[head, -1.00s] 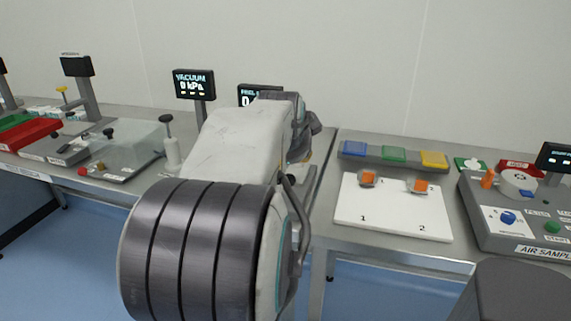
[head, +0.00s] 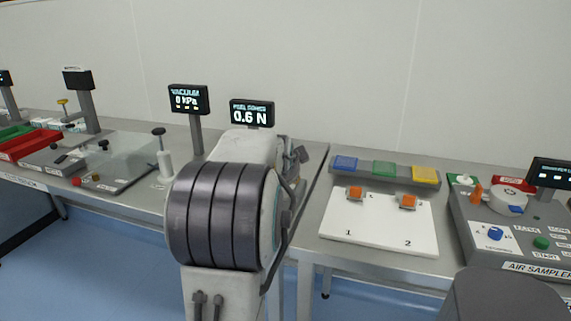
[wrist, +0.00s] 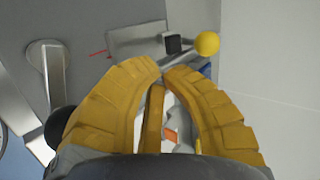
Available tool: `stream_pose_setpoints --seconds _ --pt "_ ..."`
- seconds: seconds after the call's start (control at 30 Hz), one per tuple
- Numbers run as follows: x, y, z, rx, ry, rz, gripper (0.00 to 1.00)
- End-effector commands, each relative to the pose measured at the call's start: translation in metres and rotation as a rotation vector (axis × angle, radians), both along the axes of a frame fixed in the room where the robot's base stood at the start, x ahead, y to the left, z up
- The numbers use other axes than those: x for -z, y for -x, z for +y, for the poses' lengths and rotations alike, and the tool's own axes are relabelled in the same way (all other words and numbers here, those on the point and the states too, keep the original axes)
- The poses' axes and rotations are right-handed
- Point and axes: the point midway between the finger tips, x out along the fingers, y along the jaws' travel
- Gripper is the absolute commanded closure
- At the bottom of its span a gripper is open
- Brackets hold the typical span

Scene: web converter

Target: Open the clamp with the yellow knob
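The yellow ball knob (wrist: 207,43) shows at the upper right in the wrist view, beside a black block (wrist: 173,43) on a grey metal plate (wrist: 135,42), which looks like the clamp. My gripper (wrist: 161,66) has yellow ribbed fingers. Their tips come nearly together just below the plate in the picture, left of and below the knob. Nothing shows held between the tips, and they appear apart from the knob. In the head view my own arm hides the gripper and the clamp.
A peel force display (head: 252,112) reading 0.6 N stands behind my arm. A vacuum display (head: 188,99) is left of it. On the right are a white board (head: 380,228) with two orange-topped pieces and an air sampler (head: 520,245). A gap separates the two tables.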

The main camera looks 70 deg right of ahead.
Motion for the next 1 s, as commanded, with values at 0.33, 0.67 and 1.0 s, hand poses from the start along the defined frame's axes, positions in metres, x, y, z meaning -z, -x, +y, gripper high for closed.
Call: stream_pose_setpoints --seconds 0.33,0.67,1.0 --pt "-0.007 -0.007 -0.032 0.000 0.000 0.000 1.00" --pt "-0.006 -0.008 -0.038 0.000 0.000 0.000 1.00" --pt "-0.011 -0.008 -0.040 0.001 -0.016 0.002 1.00"
